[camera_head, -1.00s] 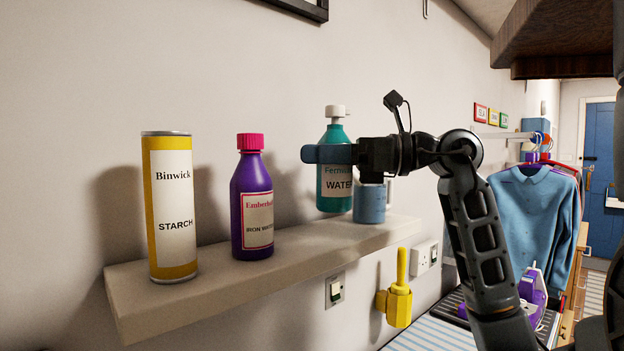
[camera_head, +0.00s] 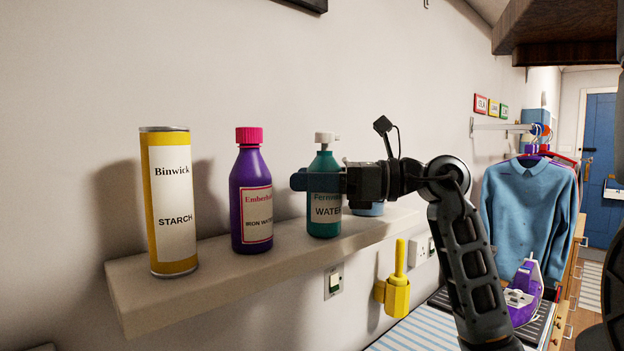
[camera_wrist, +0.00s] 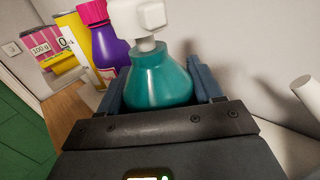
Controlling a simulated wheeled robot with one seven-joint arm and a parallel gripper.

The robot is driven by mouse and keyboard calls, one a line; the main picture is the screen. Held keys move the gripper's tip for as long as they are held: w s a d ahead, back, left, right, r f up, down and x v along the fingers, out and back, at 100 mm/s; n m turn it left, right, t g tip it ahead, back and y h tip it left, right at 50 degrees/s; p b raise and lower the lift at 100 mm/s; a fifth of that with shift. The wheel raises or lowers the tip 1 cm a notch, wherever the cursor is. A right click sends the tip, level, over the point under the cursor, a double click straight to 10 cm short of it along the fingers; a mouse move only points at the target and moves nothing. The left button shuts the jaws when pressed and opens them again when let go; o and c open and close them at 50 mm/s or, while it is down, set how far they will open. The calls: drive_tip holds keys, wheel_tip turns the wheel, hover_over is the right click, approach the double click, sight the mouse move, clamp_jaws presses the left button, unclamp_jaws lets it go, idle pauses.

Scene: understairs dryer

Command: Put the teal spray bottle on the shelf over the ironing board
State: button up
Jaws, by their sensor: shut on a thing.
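The teal spray bottle (camera_head: 324,214) with a white top is upright at the shelf (camera_head: 215,288), between the purple bottle and a blue cup-like thing. Its base appears level with the shelf top; I cannot tell for sure whether it touches. My gripper (camera_head: 318,182) is shut on the bottle's upper body, reaching in from the right. In the wrist view the teal bottle (camera_wrist: 158,80) sits between my two blue fingers. The ironing board (camera_head: 415,335) with a striped cover is below the shelf, partly hidden by my arm.
A yellow starch can (camera_head: 168,200) and a purple bottle (camera_head: 251,195) with a pink cap stand on the shelf to the left. The blue cup-like thing (camera_head: 368,208) is just right of the teal bottle. A yellow holder (camera_head: 396,290) is on the wall below.

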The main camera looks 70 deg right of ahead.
drive_tip(key=o, duration=1.2)
drive_tip(key=shift+f, duration=0.1)
drive_tip(key=shift+o, duration=0.3)
drive_tip(key=b+v, duration=0.3)
drive_tip(key=v, duration=0.9)
drive_tip(key=shift+r+b, duration=0.25)
drive_tip(key=shift+b, duration=0.1)
